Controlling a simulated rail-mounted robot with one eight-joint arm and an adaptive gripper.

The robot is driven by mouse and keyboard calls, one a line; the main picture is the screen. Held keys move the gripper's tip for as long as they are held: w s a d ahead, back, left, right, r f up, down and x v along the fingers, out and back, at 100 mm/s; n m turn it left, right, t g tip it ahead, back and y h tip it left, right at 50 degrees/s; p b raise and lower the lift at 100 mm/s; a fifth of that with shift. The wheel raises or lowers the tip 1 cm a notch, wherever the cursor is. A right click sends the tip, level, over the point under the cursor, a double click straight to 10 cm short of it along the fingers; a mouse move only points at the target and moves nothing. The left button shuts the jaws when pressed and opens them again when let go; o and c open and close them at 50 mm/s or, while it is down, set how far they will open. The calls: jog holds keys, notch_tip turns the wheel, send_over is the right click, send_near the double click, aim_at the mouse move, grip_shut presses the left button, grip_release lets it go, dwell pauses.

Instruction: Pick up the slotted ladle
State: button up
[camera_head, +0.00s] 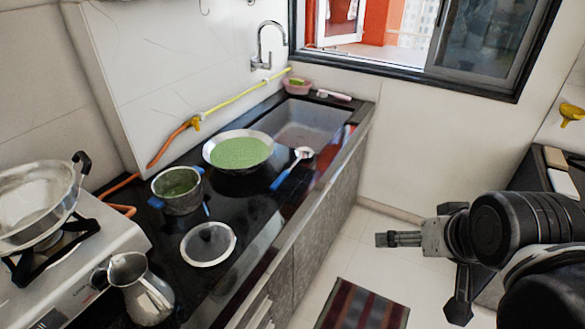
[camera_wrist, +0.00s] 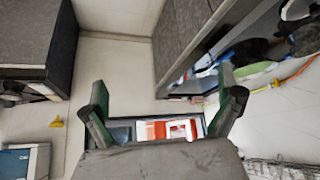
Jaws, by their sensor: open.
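A ladle with a pale metal head and a blue handle (camera_head: 283,178) lies on the black counter in the head view, beside the wide pan and in front of the sink. Its head is at the sink end; slots are too small to make out. My gripper (camera_head: 386,239) is out over the floor, right of the counter and well apart from the ladle. In the wrist view my gripper (camera_wrist: 163,88) has its two fingers spread with nothing between them. A blue strip at the upper right of that view is too blurred to name.
A wide pan of green food (camera_head: 240,152), a blue-handled pot (camera_head: 178,190), a lid (camera_head: 208,244) and a metal jug (camera_head: 140,288) share the counter. A stove (camera_head: 100,250) stands at left. Open floor (camera_head: 340,257) lies between counter and gripper, with a striped mat (camera_head: 362,305).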

jog(key=shift+c, duration=0.5)
jog(key=c, duration=1.4)
